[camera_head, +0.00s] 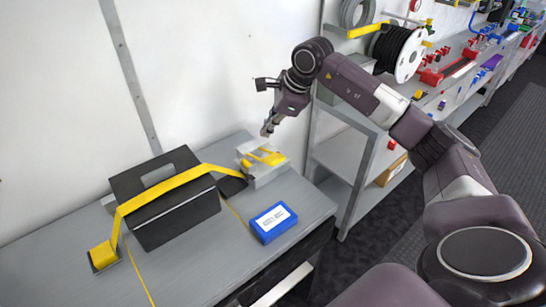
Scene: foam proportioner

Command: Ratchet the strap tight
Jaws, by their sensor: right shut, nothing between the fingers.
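A yellow strap (167,187) runs over a black case (181,227) with a handle slot on the grey bench. Its left end goes down to a yellow block (102,255) on a dark plate. Its right end reaches a dark pad beside a grey ratchet unit (261,168) with yellow parts, including a yellow lever or bar (267,156). My right gripper (267,131) is shut and empty, just above and behind the ratchet unit, apart from it as far as I can tell. My left gripper is out of view.
A blue box with a white label (273,222) lies on the bench (203,274) in front of the ratchet unit. A white wall stands behind. Shelves with a cable spool (397,53) and small parts stand at right. The bench's front left is mostly clear.

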